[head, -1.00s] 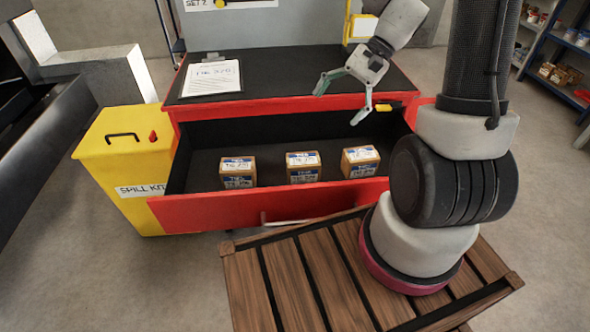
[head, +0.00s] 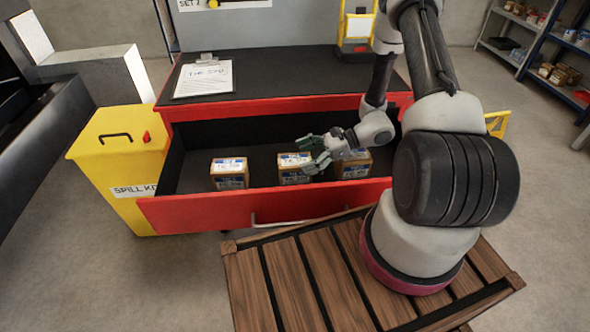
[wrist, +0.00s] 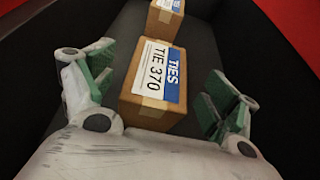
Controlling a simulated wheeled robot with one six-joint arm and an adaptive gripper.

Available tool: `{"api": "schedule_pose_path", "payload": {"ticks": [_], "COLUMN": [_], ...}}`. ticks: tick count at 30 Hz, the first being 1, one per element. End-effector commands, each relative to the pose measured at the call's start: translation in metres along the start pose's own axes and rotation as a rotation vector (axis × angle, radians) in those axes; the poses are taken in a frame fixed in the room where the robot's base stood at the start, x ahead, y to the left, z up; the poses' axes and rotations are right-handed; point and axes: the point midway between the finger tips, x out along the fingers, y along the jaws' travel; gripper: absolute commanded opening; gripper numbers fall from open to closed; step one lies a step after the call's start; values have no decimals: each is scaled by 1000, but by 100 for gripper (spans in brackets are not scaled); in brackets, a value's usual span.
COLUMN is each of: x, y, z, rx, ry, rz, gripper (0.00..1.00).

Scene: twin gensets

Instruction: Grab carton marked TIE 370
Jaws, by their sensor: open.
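The carton marked TIE 370 (wrist: 150,80) is a brown box with a white and blue label, lying between my gripper's fingers in the wrist view, with gaps on both sides. It appears to be the middle carton (head: 292,168) of three in the open red drawer in the head view. My gripper (head: 306,155) is open, inside the drawer, reaching in from the right with its fingers around this carton's near end. The left carton (head: 229,174) stands apart; it seems to be the one beyond in the wrist view (wrist: 167,18). The right carton (head: 354,165) is partly hidden by my gripper.
The red drawer front (head: 200,209) and dark side walls bound the space. A clipboard (head: 204,79) with a handwritten sheet lies on the black cabinet top. A yellow spill kit bin (head: 115,150) stands left. A slatted wooden platform (head: 290,275) is in front.

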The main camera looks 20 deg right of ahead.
Motion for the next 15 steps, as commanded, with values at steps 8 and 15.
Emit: {"api": "schedule_pose_path", "payload": {"ticks": [8, 15], "x": [34, 34], "y": [0, 0], "z": [0, 0], "rx": [-1, -2], "ry": [1, 1], "rz": [1, 1], "gripper": [88, 82]}}
